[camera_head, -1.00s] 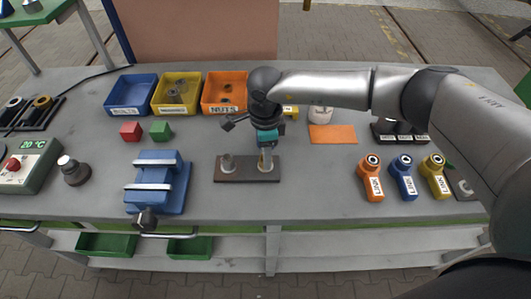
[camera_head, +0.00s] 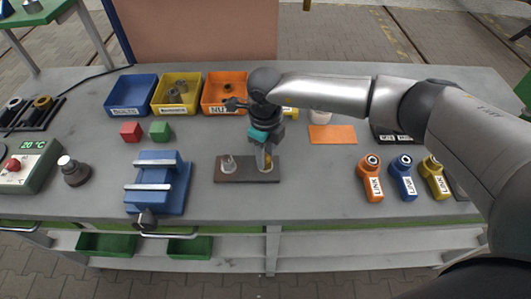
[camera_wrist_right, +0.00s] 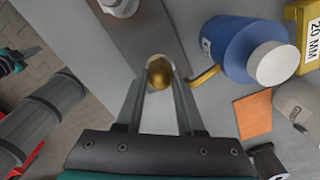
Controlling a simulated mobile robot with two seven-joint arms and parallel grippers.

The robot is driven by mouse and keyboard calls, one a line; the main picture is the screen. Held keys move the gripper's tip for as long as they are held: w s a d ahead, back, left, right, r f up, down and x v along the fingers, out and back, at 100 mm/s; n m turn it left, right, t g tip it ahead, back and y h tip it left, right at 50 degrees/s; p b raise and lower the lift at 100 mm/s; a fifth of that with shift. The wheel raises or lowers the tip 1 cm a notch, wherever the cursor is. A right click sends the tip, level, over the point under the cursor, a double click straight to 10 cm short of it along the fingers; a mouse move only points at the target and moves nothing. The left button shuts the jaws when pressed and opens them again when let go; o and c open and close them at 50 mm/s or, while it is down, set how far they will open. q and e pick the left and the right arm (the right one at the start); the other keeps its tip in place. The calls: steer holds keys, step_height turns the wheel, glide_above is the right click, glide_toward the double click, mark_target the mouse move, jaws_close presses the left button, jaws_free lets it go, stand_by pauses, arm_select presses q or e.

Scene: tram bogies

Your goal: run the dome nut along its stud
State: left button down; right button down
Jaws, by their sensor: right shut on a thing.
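The brass dome nut (camera_wrist_right: 160,72) sits between the fingertips of my right gripper (camera_wrist_right: 160,80) in the right wrist view. In the head view my right gripper (camera_head: 266,160) reaches down to the right end of a dark brown plate (camera_head: 245,178), shut on the nut. The stud under the nut is hidden, so I cannot tell how far down the nut sits. A second stud with a silver nut (camera_head: 228,164) stands at the plate's left end. A dark and teal part at the wrist view's left edge looks like my left gripper (camera_wrist_right: 17,60).
A blue vise (camera_head: 160,185) stands left of the plate. Blue (camera_head: 130,110), yellow (camera_head: 176,113) and orange (camera_head: 212,110) bins stand behind. A blue bottle (camera_wrist_right: 240,48) is close beside my right gripper. Link parts (camera_head: 370,185) stand to the right.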

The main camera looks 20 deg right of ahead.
steer(key=m, duration=0.4)
steer(key=shift+r+m+p, duration=0.15)
steer(key=shift+m+p, duration=0.15)
steer(key=shift+p, duration=0.05)
steer(key=m+p, duration=0.1)
steer(key=m, duration=0.2)
steer(key=shift+w+m, duration=0.1)
steer(key=shift+m, duration=0.3)
steer(key=m+p, duration=0.1)
steer(key=m, duration=0.3)
steer(key=shift+r+p, duration=0.15)
steer(key=shift+p, duration=0.2)
steer(key=m+p, duration=0.1)
steer(key=m, duration=0.3)
steer(key=shift+w+p, duration=0.1)
steer(key=shift+p, duration=0.25)
steer(key=m+p, duration=0.2)
steer(key=m, duration=0.1)
steer(key=shift+m, duration=0.4)
steer(key=m+p, duration=0.2)
steer(key=m, duration=0.1)
steer(key=shift+r+m, duration=0.1)
steer(key=shift+m, duration=0.2)
steer(key=m+p, duration=0.2)
steer(key=m, duration=0.2)
steer(key=shift+m+p, duration=0.85)
steer(key=shift+m, duration=0.35)
